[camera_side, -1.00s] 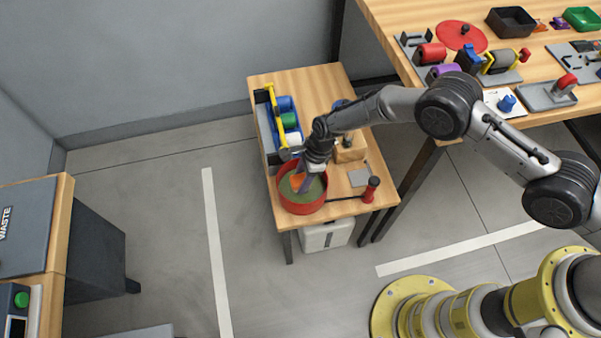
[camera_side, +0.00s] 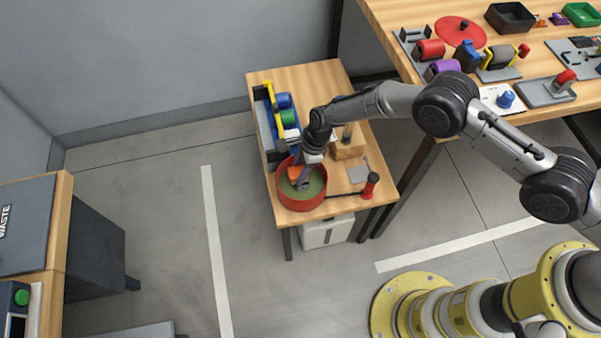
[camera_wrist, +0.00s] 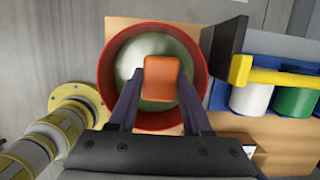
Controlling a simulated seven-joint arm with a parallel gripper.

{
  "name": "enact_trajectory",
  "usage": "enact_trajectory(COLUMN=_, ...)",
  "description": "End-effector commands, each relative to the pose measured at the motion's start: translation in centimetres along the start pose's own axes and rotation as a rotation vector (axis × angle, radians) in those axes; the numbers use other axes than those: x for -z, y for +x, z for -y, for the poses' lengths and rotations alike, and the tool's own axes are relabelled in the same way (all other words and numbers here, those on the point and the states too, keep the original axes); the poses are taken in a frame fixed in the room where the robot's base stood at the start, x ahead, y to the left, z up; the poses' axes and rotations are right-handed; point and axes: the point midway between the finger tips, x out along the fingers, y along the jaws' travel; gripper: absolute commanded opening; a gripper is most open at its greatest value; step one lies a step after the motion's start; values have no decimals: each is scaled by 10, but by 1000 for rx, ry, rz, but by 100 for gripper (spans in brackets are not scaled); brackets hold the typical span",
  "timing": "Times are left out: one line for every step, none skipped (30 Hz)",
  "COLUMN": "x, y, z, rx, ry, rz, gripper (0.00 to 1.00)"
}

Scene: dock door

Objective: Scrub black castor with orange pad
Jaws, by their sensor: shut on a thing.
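The orange pad (camera_side: 294,173) is held between the fingers of my gripper (camera_wrist: 160,84), which is shut on it. In the wrist view the pad (camera_wrist: 161,66) shows over the middle of the red bowl (camera_wrist: 104,72). The bowl also shows in the side view (camera_side: 301,204), at the near left of the small wooden table, with green contents (camera_side: 314,187). I cannot tell whether the pad touches the contents. I cannot make out a black castor in either view; it may be hidden by the pad or my gripper.
A rack with a yellow bar (camera_wrist: 275,77) and white, green and blue rolls stands right beside the bowl in the wrist view. A wooden block (camera_side: 348,151), a grey plate (camera_side: 359,174) and a red-handled tool (camera_side: 371,186) lie right of the bowl in the side view.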

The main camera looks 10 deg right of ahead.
Motion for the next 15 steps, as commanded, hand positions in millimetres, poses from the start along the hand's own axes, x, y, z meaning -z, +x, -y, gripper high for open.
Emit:
enact_trajectory(x=1, y=1, z=5, rx=0, ry=0, rz=-1, gripper=5)
enact_trajectory(x=1, y=1, z=8, rx=1, ry=0, rz=-1, gripper=5)
enact_trajectory(x=1, y=0, z=2, rx=-3, ry=0, rz=-3, gripper=5)
enact_trajectory(x=1, y=0, z=-1, rx=-3, ry=-1, rz=-3, gripper=5)
enact_trajectory(x=1, y=0, z=-4, rx=-4, ry=0, rz=-3, gripper=5)
enact_trajectory(x=1, y=0, z=-8, rx=-3, ry=1, rz=-3, gripper=5)
enact_trajectory(x=1, y=0, z=-11, rx=-4, ry=1, rz=-4, gripper=5)
enact_trajectory(x=1, y=1, z=-13, rx=-3, ry=0, rz=-3, gripper=5)
enact_trajectory(x=1, y=0, z=-17, rx=-3, ry=0, rz=-2, gripper=5)
enact_trajectory(x=1, y=1, z=-20, rx=-4, ry=1, rz=-3, gripper=5)
enact_trajectory(x=1, y=0, z=-22, rx=-3, ry=0, rz=-3, gripper=5)
enact_trajectory(x=1, y=0, z=-26, rx=-3, ry=0, rz=-3, gripper=5)
enact_trajectory(x=0, y=-3, z=-24, rx=-1, ry=0, rz=-2, gripper=5)
enact_trajectory(x=0, y=-4, z=-24, rx=-1, ry=0, rz=-2, gripper=5)
enact_trajectory(x=-5, y=-17, z=-23, rx=3, ry=-1, rz=1, gripper=5)
